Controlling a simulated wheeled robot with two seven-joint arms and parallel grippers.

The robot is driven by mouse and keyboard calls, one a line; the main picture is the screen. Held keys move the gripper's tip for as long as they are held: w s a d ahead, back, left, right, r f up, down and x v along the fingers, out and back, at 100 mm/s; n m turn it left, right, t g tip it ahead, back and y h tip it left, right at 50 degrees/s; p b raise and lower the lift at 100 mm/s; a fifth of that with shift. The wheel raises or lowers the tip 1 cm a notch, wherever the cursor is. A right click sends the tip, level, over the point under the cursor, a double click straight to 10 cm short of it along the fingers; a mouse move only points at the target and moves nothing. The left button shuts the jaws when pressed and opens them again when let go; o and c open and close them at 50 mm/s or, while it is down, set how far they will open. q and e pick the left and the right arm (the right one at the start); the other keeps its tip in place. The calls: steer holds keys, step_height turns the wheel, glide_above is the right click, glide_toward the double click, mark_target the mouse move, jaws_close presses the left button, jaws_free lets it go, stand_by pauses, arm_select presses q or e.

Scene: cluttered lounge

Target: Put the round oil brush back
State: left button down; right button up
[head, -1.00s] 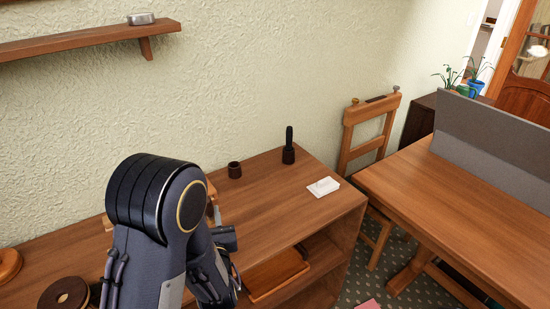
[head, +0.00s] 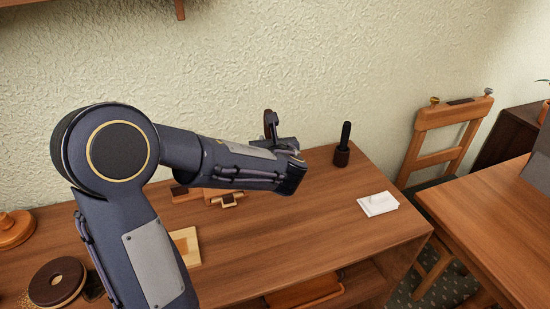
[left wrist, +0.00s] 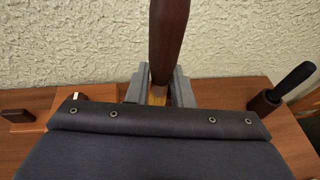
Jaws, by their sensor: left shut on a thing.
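The round oil brush has a red-brown wooden handle (left wrist: 168,40) and a tan part lower down. My left gripper (left wrist: 160,88) is shut on it, handle upright in the left wrist view. In the head view the gripper (head: 276,143) is above the back of the sideboard top (head: 300,230), and only a sliver of the brown handle (head: 267,124) shows. The brush's lower end is hidden. A small dark cup at the back of this top is hidden behind my arm. My right gripper is not in view.
A black-handled tool in a dark holder (head: 341,156) stands right of my gripper. A white block on a pad (head: 378,204) lies near the right edge. Wooden blocks (head: 225,198) lie below my forearm; a dark disc (head: 57,281) is at left. A chair (head: 440,140) stands beyond.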

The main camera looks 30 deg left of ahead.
arm_select(q)
steer(key=w+a+f, duration=0.1)
steer(key=w+f, duration=0.1)
steer(key=w+a+f, duration=0.1)
steer(key=w+f, duration=0.1)
steer(key=w, duration=0.1)
steer(key=w+f, duration=0.2)
steer(key=shift+w+a+f, duration=0.15)
steer(key=shift+a+f, duration=0.25)
steer(key=shift+w+a+f, duration=0.15)
steer(key=shift+w+f, duration=0.15)
steer(key=shift+f, duration=0.2)
step_height(320, 180, down, 3)
steer(key=shift+r+b, duration=0.1)
steer(key=shift+b, duration=0.25)
